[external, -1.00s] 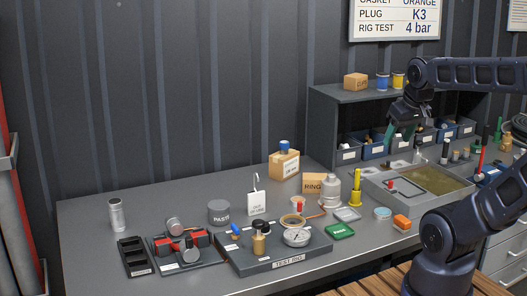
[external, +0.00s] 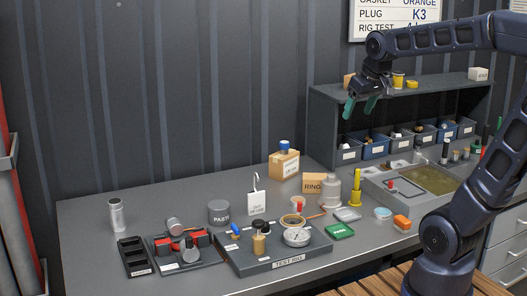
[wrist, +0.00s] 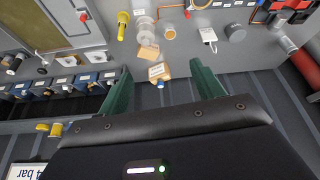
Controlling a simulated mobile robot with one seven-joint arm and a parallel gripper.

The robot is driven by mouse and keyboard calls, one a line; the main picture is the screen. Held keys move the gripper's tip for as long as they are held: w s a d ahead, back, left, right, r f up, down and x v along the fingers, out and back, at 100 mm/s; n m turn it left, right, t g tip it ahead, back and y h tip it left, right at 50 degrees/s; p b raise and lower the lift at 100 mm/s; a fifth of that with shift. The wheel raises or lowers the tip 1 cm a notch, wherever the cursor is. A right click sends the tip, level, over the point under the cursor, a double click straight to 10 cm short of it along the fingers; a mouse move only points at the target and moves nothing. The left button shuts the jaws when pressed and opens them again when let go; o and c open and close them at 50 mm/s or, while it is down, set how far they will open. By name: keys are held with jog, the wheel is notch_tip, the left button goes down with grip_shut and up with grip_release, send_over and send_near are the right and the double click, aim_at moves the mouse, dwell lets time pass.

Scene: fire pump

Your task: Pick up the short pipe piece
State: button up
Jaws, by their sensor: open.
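A short silver cylinder (external: 116,215) stands upright on the far left of the bench. It looks most like the short pipe piece, but I cannot tell for sure. In the wrist view, a grey cylinder (wrist: 286,46) at the far right seems to be the same one. My gripper (external: 360,104) has green fingers, is open and empty, and hangs high in front of the shelf unit, far to the right of the cylinder. In the wrist view, my fingers (wrist: 162,72) are spread apart, with a cardboard box (wrist: 158,71) seen beyond them.
The test rig (external: 275,256) with a gauge and small parts takes the middle front. A tray with red-jawed fixtures (external: 210,263) and a black slotted holder (external: 136,257) stand left. The shelf unit (external: 322,115) with bins and a sink tray (external: 378,203) are right. The bench's back left is clear.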

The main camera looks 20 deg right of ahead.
jog(key=w+a+n, duration=0.2)
jog(key=w+a, duration=1.1)
jog(key=w, duration=0.2)
jog(key=n+g+y, duration=0.1)
jog(key=n+y, duration=0.2)
jog(key=n, duration=0.3)
send_over(117, 203)
jog(key=s+d, duration=0.2)
notch_tip(117, 203, down, 24)
jog(key=x, duration=0.5)
jog(key=shift+w+a+f, duration=0.1)
jog(key=shift+w+a, duration=0.1)
jog(key=shift+d+f+x, duration=0.1)
jog(key=shift+d+x, duration=0.1)
jog(key=shift+x, duration=0.7)
jog(key=shift+d+f+x, duration=0.1)
jog(key=shift+d+x, duration=0.05)
jog(key=shift+x, duration=0.75)
jog(key=shift+d+x, duration=0.2)
jog(key=shift+x, duration=0.7)
jog(key=shift+s, duration=0.1)
jog(key=shift+c, duration=0.5)
